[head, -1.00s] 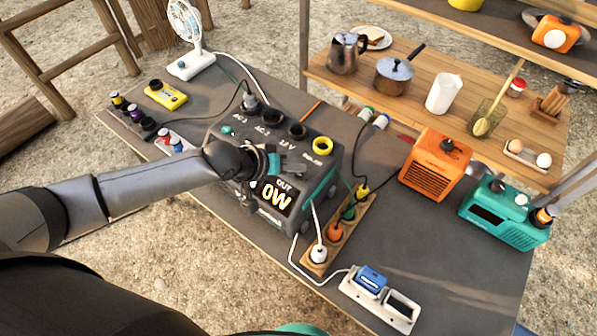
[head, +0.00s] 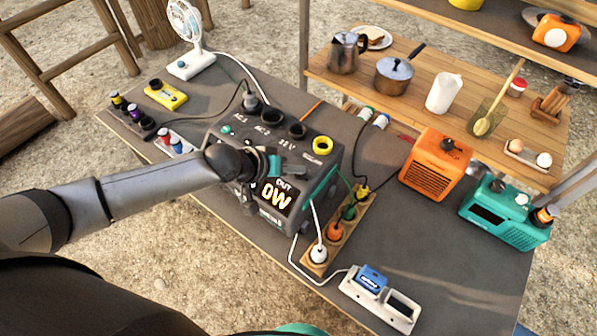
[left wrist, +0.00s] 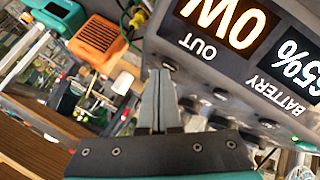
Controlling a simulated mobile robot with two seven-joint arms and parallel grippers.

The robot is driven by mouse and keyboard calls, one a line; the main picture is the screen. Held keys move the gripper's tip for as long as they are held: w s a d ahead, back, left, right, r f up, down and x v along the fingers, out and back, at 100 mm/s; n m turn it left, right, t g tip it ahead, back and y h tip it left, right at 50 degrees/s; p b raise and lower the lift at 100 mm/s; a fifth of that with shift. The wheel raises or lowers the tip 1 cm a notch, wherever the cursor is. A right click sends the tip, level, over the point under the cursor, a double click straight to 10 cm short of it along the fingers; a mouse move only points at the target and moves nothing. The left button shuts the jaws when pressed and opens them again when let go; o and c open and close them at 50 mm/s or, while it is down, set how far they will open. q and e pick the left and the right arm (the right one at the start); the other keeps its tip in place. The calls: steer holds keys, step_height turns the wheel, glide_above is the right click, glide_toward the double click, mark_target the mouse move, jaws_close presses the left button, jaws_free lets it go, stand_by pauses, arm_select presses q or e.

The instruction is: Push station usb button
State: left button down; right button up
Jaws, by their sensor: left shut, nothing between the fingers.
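The power station (head: 325,185) is a dark grey box with teal side trim on the table. Its front display reads 0W and OUT. It also fills the upper right of the left wrist view (left wrist: 165,45), upside down, with a battery percentage display beside it. My left gripper (head: 247,192) is at the station's front face. In the left wrist view its fingers (left wrist: 158,78) are closed together and empty, with tips close to the panel's row of small dark round buttons (left wrist: 190,105). I cannot tell which button is the USB one, or whether the tips touch the panel. My right gripper is not in view.
A wooden power strip (head: 345,235) with plugs stands right of the station. A white charger (head: 380,303) with a blue battery lies nearer the front edge. An orange heater (head: 432,175) and a teal radio (head: 505,212) stand at right. A fan (head: 187,40) stands at the far left.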

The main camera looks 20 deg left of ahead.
arm_select(q)
steer(key=shift+f, duration=0.2)
stand_by(0.5)
steer(key=shift+r+p, duration=0.6)
steer(key=shift+p, duration=0.2)
step_height(320, 180, up, 6)
steer(key=p, duration=0.6)
